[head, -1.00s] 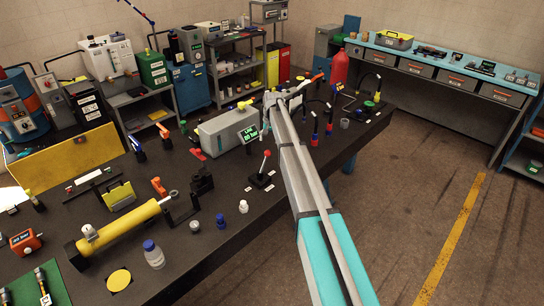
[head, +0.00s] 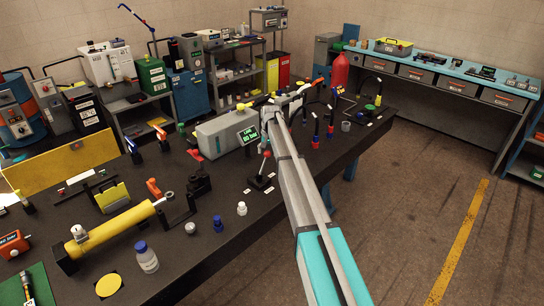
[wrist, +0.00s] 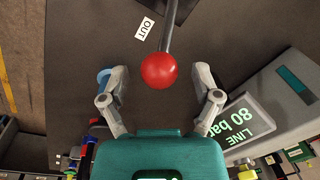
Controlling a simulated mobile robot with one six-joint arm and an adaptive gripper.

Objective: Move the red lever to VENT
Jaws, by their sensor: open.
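The red lever shows in the head view as a thin upright shaft with a red ball knob (head: 266,154), on a dark base on the black bench. In the wrist view the red ball (wrist: 159,70) sits between my two open fingers, and its grey shaft runs up the picture. My gripper (wrist: 161,77) is open; clear gaps show between the ball and both fingers. In the head view my gripper (head: 265,136) is just above the knob, partly hidden by my arm. A white OUT label (wrist: 145,28) lies beside the shaft. I cannot read a VENT label.
A grey box (head: 222,134) with a LINE 80 bar display (head: 248,134) stands close behind the lever; the display (wrist: 239,121) also shows right of my fingers. A yellow cylinder (head: 112,229) and small bottles are on the left. Hoses stand to the right.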

